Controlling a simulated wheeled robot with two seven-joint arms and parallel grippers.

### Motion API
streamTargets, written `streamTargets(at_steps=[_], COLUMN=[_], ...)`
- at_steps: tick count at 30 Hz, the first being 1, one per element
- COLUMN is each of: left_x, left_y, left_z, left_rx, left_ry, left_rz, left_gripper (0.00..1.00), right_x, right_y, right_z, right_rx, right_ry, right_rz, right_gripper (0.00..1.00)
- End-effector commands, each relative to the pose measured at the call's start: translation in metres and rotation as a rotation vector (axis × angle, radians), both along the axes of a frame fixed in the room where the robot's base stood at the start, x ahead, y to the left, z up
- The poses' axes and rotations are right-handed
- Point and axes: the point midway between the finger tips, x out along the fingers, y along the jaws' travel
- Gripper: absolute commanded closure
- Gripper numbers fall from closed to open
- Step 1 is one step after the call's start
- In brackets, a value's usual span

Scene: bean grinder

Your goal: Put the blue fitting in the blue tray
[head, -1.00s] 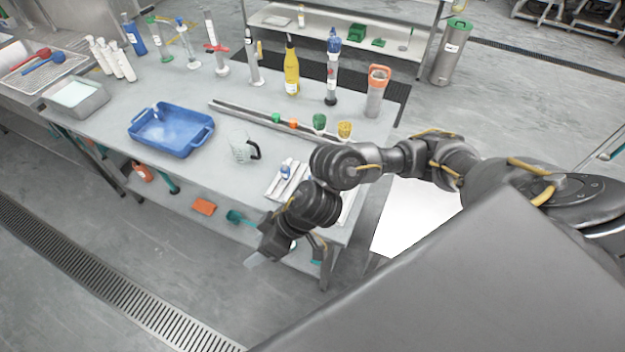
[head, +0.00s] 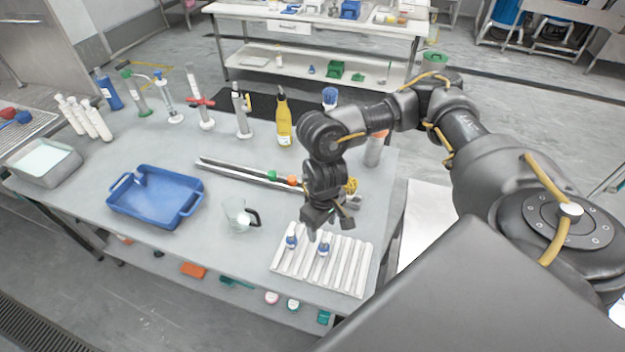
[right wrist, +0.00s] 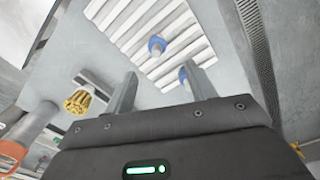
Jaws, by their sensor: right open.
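Two small blue-and-white fittings, one at the left (head: 291,242) and one nearer the middle (head: 323,249), rest on a white ribbed rack (head: 349,280) at the table's near right. They also show in the right wrist view, one (right wrist: 157,46) beyond the fingers and one (right wrist: 183,76) close to the right-hand finger. My right gripper (head: 328,227) is open and empty above the rack's far edge, pointing down. The blue tray (head: 155,214) stands on the left of the table, with a small blue-and-white item (head: 139,178) in its far left corner. My left gripper is out of view.
A glass beaker (head: 238,214) stands between tray and rack. A rail (head: 235,172) with green and orange fittings lies behind, and a yellow fitting (right wrist: 77,101) is near my right gripper. A yellow bottle (head: 284,122) and several cylinders line the back.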

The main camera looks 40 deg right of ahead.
Motion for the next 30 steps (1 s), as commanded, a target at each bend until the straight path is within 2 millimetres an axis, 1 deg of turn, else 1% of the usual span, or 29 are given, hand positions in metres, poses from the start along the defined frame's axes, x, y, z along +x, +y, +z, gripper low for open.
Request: streamTargets(at_steps=[2, 5, 6, 9, 12, 16, 21, 23, 26, 30], left_x=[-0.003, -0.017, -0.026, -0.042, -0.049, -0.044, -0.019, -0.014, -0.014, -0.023], left_y=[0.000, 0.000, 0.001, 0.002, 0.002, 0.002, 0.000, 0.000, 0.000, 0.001], left_z=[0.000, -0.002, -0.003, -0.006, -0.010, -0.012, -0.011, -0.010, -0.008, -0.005], left_rx=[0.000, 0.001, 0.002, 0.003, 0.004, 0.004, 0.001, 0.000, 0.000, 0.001], left_ry=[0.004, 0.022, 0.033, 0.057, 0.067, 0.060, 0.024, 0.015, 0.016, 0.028], left_rz=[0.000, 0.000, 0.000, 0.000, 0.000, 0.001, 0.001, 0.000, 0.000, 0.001], left_gripper=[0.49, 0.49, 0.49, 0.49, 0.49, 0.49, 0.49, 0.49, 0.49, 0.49], right_x=[-0.001, -0.003, -0.004, -0.006, -0.006, -0.004, -0.003, -0.004, -0.004, -0.004], right_y=[-0.002, -0.003, -0.004, -0.005, -0.006, -0.005, -0.005, -0.005, -0.006, -0.008], right_z=[0.000, -0.004, -0.008, -0.024, -0.040, -0.053, -0.056, -0.058, -0.068, -0.090], right_rx=[-0.002, -0.001, -0.001, 0.000, 0.000, 0.000, 0.000, 0.000, -0.002, -0.003], right_ry=[0.001, 0.002, 0.003, 0.006, 0.005, 0.002, 0.000, 0.001, 0.003, 0.003], right_rz=[-0.005, -0.010, -0.012, -0.017, -0.017, -0.015, -0.012, -0.012, -0.013, -0.012], right_gripper=[0.44, 0.44, 0.44, 0.44, 0.44, 0.44, 0.44, 0.44, 0.44, 0.44])
